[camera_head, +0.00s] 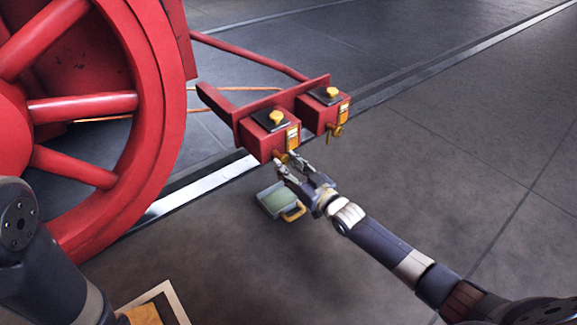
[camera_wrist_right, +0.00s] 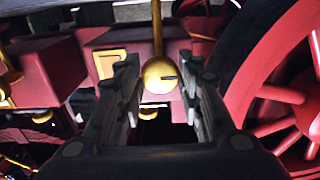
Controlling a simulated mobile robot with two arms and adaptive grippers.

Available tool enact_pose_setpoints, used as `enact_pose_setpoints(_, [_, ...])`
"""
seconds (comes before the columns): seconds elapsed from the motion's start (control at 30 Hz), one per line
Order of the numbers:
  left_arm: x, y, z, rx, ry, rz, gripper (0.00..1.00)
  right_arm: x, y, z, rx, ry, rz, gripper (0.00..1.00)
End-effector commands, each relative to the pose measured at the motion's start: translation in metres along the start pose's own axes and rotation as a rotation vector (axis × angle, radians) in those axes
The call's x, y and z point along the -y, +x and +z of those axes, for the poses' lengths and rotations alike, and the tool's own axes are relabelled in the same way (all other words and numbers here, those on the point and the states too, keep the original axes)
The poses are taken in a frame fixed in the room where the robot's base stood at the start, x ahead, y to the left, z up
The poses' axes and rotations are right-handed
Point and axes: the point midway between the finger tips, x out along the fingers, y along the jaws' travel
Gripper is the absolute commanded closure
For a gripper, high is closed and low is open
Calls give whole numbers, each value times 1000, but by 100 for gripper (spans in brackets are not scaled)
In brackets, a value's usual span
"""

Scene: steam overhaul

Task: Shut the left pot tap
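The left pot is a red box (camera_head: 257,140) with a black lid and brass knob, on a red bracket beside the wheel. Its brass tap (camera_head: 281,157) on the front face is partly hidden by my right gripper (camera_head: 284,163). In the right wrist view the tap shows as a brass ball (camera_wrist_right: 159,76) with a thin rod. It sits between the two fingers of my right gripper (camera_wrist_right: 160,72), which are open with a visible gap on each side. My left arm shows at the lower left of the head view; its gripper is not in view.
A second red pot (camera_head: 312,115) with its own brass tap (camera_head: 335,131) stands to the right. A large red wheel (camera_head: 152,110) is at left. The floor at right is clear.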

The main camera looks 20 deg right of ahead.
Motion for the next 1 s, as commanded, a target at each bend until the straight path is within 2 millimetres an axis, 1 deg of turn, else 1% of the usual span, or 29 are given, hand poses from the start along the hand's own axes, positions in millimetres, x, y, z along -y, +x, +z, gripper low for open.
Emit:
enact_pose_setpoints(0.27, [0, 1, 0, 1, 0, 0, 60, 0, 0, 0, 0, 6, 0, 90])
enact_pose_setpoints(0.47, [1, 5, 2, 1, 0, 0, 60, 0, 0, -1, 1, 58, 0, 90])
enact_pose_setpoints(0.67, [3, 14, 5, 1, 1, 0, 60, 0, 0, -2, 1, 184, 0, 90])
enact_pose_setpoints(1.0, [6, 25, 10, 2, 1, 0, 60, 1, 0, -2, 1, 498, 0, 90])
